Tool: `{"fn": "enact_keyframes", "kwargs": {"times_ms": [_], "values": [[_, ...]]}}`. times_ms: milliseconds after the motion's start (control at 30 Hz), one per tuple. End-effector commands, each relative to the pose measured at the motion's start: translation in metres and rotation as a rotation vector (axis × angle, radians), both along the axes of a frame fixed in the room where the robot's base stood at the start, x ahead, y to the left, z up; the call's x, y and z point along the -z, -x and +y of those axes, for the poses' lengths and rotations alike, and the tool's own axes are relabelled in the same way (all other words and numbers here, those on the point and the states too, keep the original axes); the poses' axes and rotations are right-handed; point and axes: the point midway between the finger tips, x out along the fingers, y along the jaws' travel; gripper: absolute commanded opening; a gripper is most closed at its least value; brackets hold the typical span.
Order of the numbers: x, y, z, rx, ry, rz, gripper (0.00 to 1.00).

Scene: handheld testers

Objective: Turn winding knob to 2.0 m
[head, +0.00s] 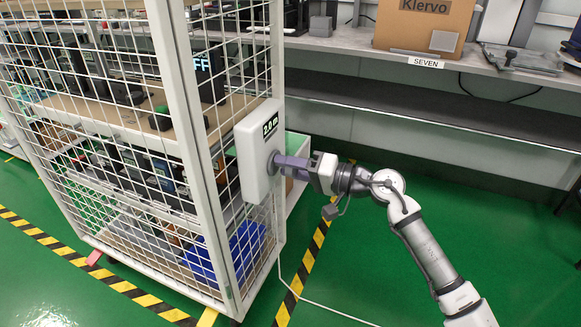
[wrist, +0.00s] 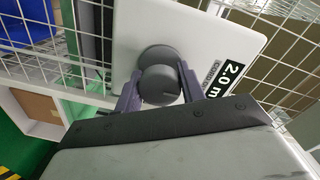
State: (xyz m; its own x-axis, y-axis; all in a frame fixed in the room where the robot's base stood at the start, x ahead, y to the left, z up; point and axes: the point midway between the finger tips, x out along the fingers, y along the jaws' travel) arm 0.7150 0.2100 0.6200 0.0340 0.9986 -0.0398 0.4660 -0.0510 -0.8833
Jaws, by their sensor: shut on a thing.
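A white box (head: 254,155) is mounted on the corner of a white wire cage. Its black label (head: 270,124) reads 2.0 m in the head view, and 2.0 m also shows in the wrist view (wrist: 231,75). A round dark grey winding knob (wrist: 158,84) sticks out from the white box's face. My gripper (head: 284,164) reaches it from the right. In the wrist view the two purple-grey fingers stand on either side of the knob, and my gripper is shut on it. In the head view the fingers mostly hide the knob.
The wire cage (head: 187,100) holds shelves with several dark devices and a blue bin (head: 236,250). A workbench (head: 340,42) with a cardboard box (head: 424,22) stands behind. Yellow-black tape (head: 300,275) and a white cable run on the green floor.

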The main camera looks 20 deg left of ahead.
Motion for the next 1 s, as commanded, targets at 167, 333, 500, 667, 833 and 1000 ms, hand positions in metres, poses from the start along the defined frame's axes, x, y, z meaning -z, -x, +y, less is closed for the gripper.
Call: {"fn": "enact_keyframes", "kwargs": {"times_ms": [167, 333, 500, 667, 833, 1000], "values": [[0.001, 0.0, -0.001, 0.0, 0.002, -0.001, 0.56], [0.0, 0.0, 0.0, 0.0, 0.001, 0.0, 0.61], [0.0, 0.0, -0.002, 0.001, 0.0, 0.001, 0.61], [-0.002, -0.001, -0.02, 0.005, -0.002, 0.002, 0.61], [-0.002, 0.001, -0.057, 0.006, -0.003, 0.002, 0.61], [-0.003, 0.002, -0.096, 0.005, -0.001, 0.001, 0.61]]}}
